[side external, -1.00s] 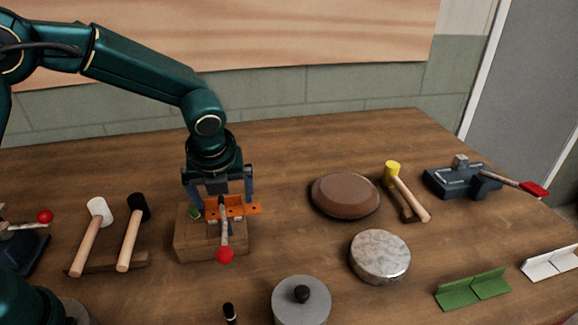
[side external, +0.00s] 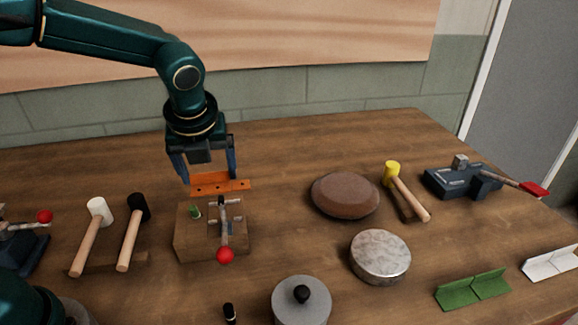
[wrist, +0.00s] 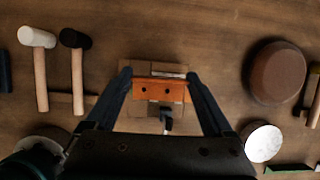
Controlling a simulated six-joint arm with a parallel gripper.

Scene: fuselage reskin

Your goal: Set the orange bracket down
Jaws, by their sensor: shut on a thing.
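My gripper (side external: 203,177) is shut on the orange bracket (side external: 222,186) and holds it in the air just above and behind the wooden block. In the wrist view the orange bracket (wrist: 159,90) spans between the two fingers, with dark holes along it. The wooden block (side external: 190,241) carries a toggle clamp with a red ball (side external: 225,256) on its handle and a small green piece (side external: 195,212). The bracket looks clear of the block.
Mallets with a white head (side external: 98,206) and black head (side external: 139,207) lie left. A brown round pad (side external: 345,195), yellow mallet (side external: 393,172), grey metal disc (side external: 380,257), knobbed cylinder (side external: 301,302) and green angle (side external: 473,289) are right. Table between block and pad is clear.

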